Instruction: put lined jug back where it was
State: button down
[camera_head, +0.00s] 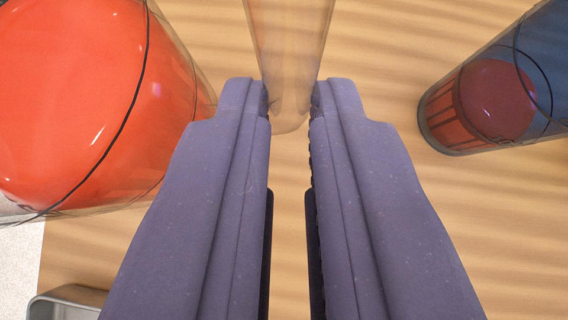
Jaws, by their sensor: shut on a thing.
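My gripper (290,105) has its two purple-grey fingers closed on a clear, faintly tinted, narrow piece (290,45). The piece runs out of the top of the picture and its rounded lower end shows between the fingertips. Whether it is part of the lined jug cannot be told. A large clear vessel (75,105) with orange-red inside and a thin dark line around it is at the left, partly cut off. A bluish clear vessel (500,85) with dark lines and a red inside lies across the upper right, also cut off.
A light wooden surface (480,220) with soft stripes of shadow lies below. It is bare at the lower right. A grey metal rim (65,300) shows at the bottom left, near a pale speckled area (15,265) beyond the wood's edge.

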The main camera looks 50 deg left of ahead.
notch_tip(320, 180, down, 4)
jog(key=shift+f+b, duration=0.1)
jog(key=shift+b, duration=0.75)
jog(key=c, duration=1.1)
grip_release()
jog(key=shift+c, duration=0.2)
jog(key=p+v, duration=0.2)
jog(key=v, duration=1)
jog(key=shift+p, duration=0.35)
